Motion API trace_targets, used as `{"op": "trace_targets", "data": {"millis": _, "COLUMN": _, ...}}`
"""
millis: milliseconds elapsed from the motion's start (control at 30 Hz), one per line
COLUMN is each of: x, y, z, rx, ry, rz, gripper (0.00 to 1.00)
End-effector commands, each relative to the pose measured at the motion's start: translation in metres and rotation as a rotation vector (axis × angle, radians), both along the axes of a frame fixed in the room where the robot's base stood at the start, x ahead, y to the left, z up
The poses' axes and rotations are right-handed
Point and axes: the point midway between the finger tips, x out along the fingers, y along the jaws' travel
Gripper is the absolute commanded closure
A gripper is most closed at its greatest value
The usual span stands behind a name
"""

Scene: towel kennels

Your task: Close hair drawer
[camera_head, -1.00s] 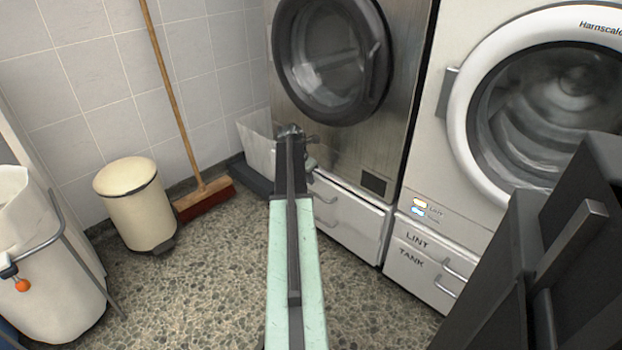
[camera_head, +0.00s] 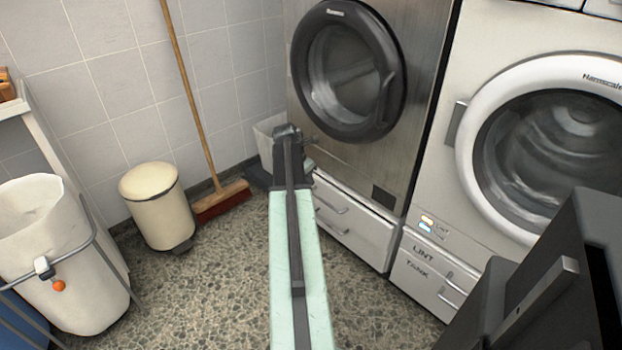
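I can read no "hair" label there; my arm hides the left part of this front. I cannot tell from this angle how far any drawer stands out. My gripper (camera_head: 287,131) is at the far end of my arm, in front of the steel machine's lower left side. It is small and seen from behind, so its fingers cannot be made out.
A white machine (camera_head: 450,180) stands at right, with LINT and TANK drawer fronts (camera_head: 420,275) below. A pale open-topped box (camera_head: 266,135) is partly hidden behind my gripper. A broom (camera_head: 222,200), cream bin (camera_head: 158,212) and white hamper (camera_head: 75,270) stand left. Speckled floor between is clear.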

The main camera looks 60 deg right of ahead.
Motion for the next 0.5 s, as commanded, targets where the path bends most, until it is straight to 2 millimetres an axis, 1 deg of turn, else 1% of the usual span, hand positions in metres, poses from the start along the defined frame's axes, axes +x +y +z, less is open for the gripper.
{"op": "trace_targets", "data": {"millis": 33, "x": 0.0, "y": 0.0, "z": -0.001, "rx": -0.002, "ry": -0.005, "rz": -0.013, "gripper": 0.78}}
{"op": "trace_targets", "data": {"millis": 67, "x": 0.0, "y": 0.0, "z": -0.002, "rx": -0.005, "ry": -0.014, "rz": -0.036, "gripper": 0.69}}
{"op": "trace_targets", "data": {"millis": 100, "x": 0.0, "y": 0.0, "z": -0.002, "rx": -0.009, "ry": -0.031, "rz": -0.086, "gripper": 0.66}}
{"op": "trace_targets", "data": {"millis": 167, "x": 0.0, "y": 0.002, "z": -0.003, "rx": -0.016, "ry": -0.079, "rz": -0.213, "gripper": 0.66}}
{"op": "trace_targets", "data": {"millis": 267, "x": 0.008, "y": 0.003, "z": -0.006, "rx": -0.023, "ry": -0.199, "rz": -0.528, "gripper": 0.66}}
{"op": "trace_targets", "data": {"millis": 300, "x": 0.009, "y": 0.001, "z": -0.009, "rx": -0.022, "ry": -0.25, "rz": -0.674, "gripper": 0.66}}
{"op": "trace_targets", "data": {"millis": 333, "x": 0.009, "y": 0.0, "z": -0.013, "rx": -0.022, "ry": -0.284, "rz": -0.781, "gripper": 0.66}}
{"op": "trace_targets", "data": {"millis": 400, "x": 0.006, "y": -0.006, "z": -0.021, "rx": -0.02, "ry": -0.356, "rz": -1.02, "gripper": 0.66}}
{"op": "trace_targets", "data": {"millis": 500, "x": -0.002, "y": -0.017, "z": -0.033, "rx": -0.014, "ry": -0.428, "rz": -1.302, "gripper": 0.66}}
